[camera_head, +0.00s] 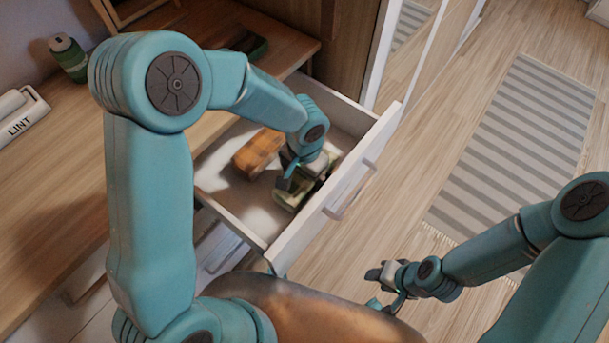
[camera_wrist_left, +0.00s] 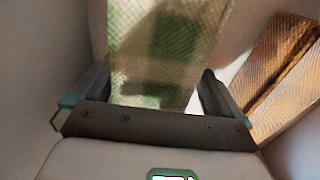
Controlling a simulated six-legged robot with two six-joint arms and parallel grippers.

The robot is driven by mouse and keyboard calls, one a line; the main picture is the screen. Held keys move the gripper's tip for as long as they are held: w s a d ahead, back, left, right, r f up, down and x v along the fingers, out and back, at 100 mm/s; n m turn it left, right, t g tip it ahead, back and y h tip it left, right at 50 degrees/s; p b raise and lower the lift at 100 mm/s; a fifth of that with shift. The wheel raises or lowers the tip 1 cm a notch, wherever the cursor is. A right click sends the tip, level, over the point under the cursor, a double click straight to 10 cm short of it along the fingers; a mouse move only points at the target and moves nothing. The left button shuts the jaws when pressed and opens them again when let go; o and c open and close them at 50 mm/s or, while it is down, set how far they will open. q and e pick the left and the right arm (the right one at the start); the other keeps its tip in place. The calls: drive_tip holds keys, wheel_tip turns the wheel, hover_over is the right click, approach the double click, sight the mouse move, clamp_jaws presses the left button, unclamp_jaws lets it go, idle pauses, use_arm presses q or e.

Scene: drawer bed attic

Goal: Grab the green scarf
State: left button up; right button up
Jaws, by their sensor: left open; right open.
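The green scarf (camera_head: 287,196) is folded and lies in the open white drawer (camera_head: 222,191), near its front wall. It has a green and pale checked weave and fills the upper middle of the left wrist view (camera_wrist_left: 165,50). My left gripper (camera_head: 293,180) is down inside the drawer at the scarf, partly covering it. In the left wrist view its two fingers (camera_wrist_left: 152,92) are apart, one on each side of the scarf. I cannot tell whether they touch it. My right gripper (camera_head: 386,285) is open and empty above the floor, outside the drawer.
An orange-brown folded scarf (camera_head: 258,152) lies in the drawer beside the green one; it also shows in the left wrist view (camera_wrist_left: 285,75). The wooden desk top (camera_head: 60,190) holds a lint box (camera_head: 20,117) and a green bottle (camera_head: 68,57). A striped rug (camera_head: 515,150) lies on the floor.

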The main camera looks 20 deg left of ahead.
use_arm(q)
drive_tip(key=c, duration=1)
drive_tip(key=shift+c, duration=0.4)
drive_tip(key=shift+r, duration=0.15)
